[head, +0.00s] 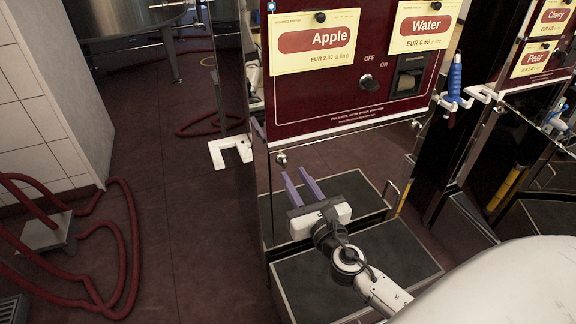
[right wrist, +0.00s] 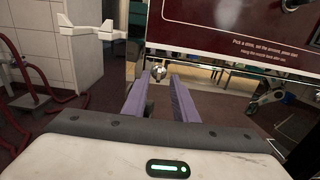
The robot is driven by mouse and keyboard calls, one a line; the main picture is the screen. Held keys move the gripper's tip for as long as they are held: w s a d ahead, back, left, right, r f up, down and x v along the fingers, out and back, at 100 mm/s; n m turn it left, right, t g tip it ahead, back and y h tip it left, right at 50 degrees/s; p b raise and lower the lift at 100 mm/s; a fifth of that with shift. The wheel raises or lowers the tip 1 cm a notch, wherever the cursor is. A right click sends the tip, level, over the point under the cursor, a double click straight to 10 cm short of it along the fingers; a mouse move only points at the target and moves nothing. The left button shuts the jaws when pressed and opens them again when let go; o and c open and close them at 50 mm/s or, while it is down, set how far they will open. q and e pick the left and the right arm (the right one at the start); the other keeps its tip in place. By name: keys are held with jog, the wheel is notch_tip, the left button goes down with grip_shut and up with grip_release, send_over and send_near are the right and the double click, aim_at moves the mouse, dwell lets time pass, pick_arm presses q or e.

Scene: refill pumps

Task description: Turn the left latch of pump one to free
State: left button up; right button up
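Pump one has a dark red front panel (head: 325,100) with Apple and Water labels. Its left latch (head: 281,159) is a small metal knob at the panel's lower left, above a glossy reflective lower front. The latch also shows in the right wrist view (right wrist: 158,71), beyond and between my fingertips. My right gripper (head: 295,172) is open and empty, its two purple fingers pointing up toward the latch, which looks clear of them. The latch's turn position is too small to tell. My left gripper is not in view.
A similar latch (head: 416,124) sits at the panel's lower right. A white bracket (head: 230,151) juts from the pump's left side. A blue-handled nozzle (head: 454,82) hangs at right. Dark steps (head: 300,285) lie below my right arm. Red hoses (head: 122,245) lie on the floor at left.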

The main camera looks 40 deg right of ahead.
aim_at(285, 161)
jog(key=x, duration=0.5)
jog(key=shift+w, duration=0.25)
grip_shut()
